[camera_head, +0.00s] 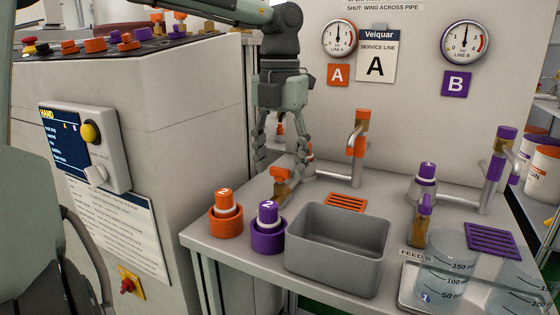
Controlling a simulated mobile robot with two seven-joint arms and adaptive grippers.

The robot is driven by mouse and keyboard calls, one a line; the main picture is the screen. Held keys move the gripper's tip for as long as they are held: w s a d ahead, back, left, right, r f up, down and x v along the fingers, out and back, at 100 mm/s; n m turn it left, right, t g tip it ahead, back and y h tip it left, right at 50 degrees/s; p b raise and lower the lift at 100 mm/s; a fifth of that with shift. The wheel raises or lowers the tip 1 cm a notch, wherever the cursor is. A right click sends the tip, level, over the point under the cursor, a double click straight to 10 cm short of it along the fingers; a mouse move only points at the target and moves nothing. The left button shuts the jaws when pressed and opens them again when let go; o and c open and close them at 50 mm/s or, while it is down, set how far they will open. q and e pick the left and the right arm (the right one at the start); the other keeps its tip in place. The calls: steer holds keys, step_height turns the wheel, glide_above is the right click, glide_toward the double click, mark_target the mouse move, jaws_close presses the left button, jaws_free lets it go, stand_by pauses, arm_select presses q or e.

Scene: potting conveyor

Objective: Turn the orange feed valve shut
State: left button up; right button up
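The orange feed valve (281,174) is a small orange wing handle on a brass body, at the back left of the bench behind the grey bin. My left gripper (281,165) points down from above, its two fingers spread apart. Its fingertips appear on either side of the orange handle in the picture. I see no clear contact, and I cannot tell the exact depth between fingers and handle. My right gripper is not in view.
A grey bin (337,277) stands at the bench front. Left of it are orange (225,223) and purple (268,236) cups holding numbered plugs. An orange-topped tap (357,142) stands close right of the gripper. A purple valve (421,222) and clear beakers (447,262) are at right.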

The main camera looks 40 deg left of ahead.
mark_target(280, 168)
arm_select(q)
step_height(280, 168, up, 12)
stand_by(0.6)
stand_by(0.5)
